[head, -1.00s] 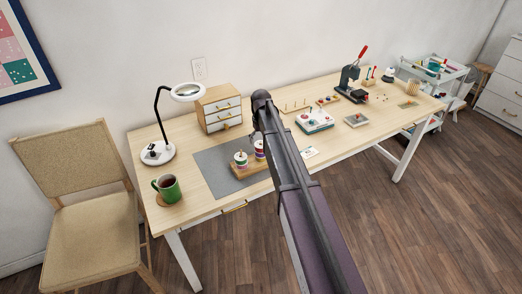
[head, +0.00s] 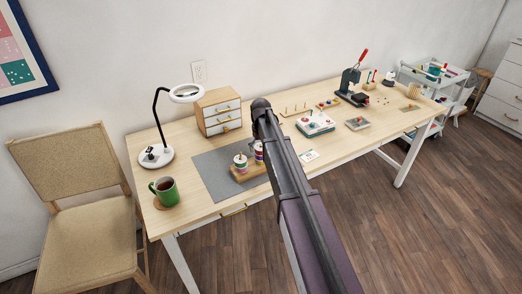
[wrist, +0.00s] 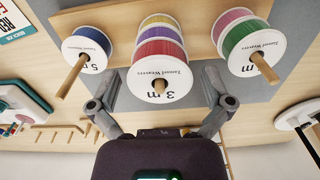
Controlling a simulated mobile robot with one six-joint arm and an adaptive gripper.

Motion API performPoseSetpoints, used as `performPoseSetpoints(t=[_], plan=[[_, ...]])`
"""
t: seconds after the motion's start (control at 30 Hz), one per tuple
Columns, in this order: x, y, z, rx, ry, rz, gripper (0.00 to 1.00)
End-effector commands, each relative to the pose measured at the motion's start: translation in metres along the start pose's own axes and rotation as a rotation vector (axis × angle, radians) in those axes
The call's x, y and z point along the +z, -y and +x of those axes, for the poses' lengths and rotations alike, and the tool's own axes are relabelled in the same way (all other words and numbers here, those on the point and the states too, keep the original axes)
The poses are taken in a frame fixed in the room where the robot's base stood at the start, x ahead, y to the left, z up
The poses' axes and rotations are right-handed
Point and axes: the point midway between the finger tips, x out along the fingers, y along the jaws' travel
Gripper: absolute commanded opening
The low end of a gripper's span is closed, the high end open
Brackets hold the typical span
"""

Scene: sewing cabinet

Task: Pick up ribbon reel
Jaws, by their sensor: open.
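In the wrist view, ribbon reels stand on pegs on a wooden stand (wrist: 203,15). The middle reel (wrist: 160,48) has purple, yellow and red bands and a white end marked "3 m". A blue reel marked "5 m" (wrist: 85,48) is at left; a green reel (wrist: 250,45), with pink behind it, is at right. My gripper (wrist: 161,82) is open and empty, its fingers spread to either side of the near end of the middle reel. I cannot tell whether they touch it. In the head view, two reels (head: 240,161) show; my arm hides the gripper and the rest.
The stand is on a grey mat (head: 212,174). A green mug (head: 166,191), a magnifier lamp (head: 157,157) and a small drawer unit (head: 218,115) stand nearby. A boxed device (head: 315,124) and a card (head: 308,155) are right of my arm.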

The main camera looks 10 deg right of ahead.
Motion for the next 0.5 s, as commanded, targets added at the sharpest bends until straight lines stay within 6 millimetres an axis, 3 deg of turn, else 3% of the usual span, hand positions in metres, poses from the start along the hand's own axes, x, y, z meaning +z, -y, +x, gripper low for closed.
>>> performPoseSetpoints(t=[0.07, 0.1, 0.3, 0.5], plan=[[0.0000, -0.0001, 0.0000, 0.000, 0.000, 0.000, 1.00], [0.0000, -0.0001, 0.0000, 0.000, 0.000, 0.000, 0.94], [0.0004, -0.0015, 0.0000, 0.000, 0.000, 0.001, 0.39], [0.0003, -0.0014, 0.0001, 0.000, 0.000, 0.001, 0.38]])
